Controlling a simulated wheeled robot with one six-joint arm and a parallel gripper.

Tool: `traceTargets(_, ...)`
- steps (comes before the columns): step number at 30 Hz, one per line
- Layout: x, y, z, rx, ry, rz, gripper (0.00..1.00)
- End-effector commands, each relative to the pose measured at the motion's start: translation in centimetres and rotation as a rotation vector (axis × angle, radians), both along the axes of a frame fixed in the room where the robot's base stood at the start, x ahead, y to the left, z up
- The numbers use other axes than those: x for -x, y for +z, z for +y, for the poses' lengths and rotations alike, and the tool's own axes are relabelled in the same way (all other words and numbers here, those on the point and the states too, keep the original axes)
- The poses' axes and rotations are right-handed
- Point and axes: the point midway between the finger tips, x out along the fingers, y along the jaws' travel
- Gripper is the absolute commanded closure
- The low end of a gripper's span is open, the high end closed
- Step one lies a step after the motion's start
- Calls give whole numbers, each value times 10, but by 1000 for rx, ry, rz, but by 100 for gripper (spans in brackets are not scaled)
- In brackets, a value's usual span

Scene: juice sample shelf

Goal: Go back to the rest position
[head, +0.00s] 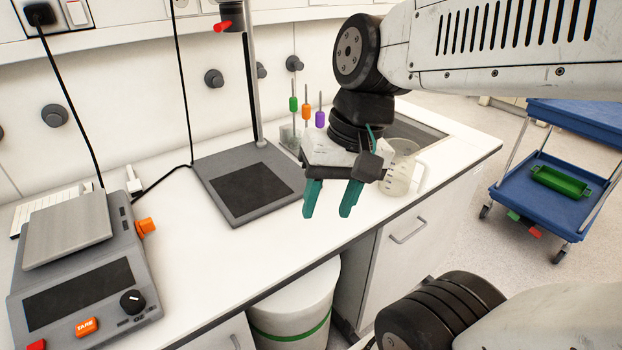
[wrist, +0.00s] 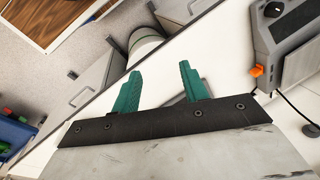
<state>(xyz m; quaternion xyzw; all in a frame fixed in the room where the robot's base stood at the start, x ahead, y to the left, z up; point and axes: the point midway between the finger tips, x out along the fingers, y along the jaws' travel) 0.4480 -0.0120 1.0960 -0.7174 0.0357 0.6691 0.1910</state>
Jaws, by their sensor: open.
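My gripper (head: 331,199) hangs from the arm over the front edge of the white bench (head: 300,235), with its two teal fingers pointing down. In the wrist view the fingers (wrist: 160,88) stand apart with nothing between them, so it is open and empty. A clear beaker or jug (head: 402,172) stands on the bench just behind and to the right of my gripper, partly hidden by it.
A grey scale (head: 85,265) sits at the left. A stand with a dark base (head: 248,185) is left of my gripper. Green, orange and purple-handled tools (head: 306,114) stand behind it. A white bin (head: 295,310) is below the bench. A blue cart (head: 550,190) stands right.

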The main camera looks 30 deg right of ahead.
Motion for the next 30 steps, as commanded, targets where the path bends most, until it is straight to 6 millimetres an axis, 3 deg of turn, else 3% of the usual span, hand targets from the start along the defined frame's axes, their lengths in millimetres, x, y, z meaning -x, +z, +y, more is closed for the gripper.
traceTargets(3,21,2,-10,161,214,-35,56)
traceTargets(7,29,3,-18,237,305,-45,56)
traceTargets(20,29,4,-19,244,309,-44,56)
traceTargets(21,29,4,-19,244,309,-44,60)
traceTargets(30,29,4,-19,243,307,-44,64)
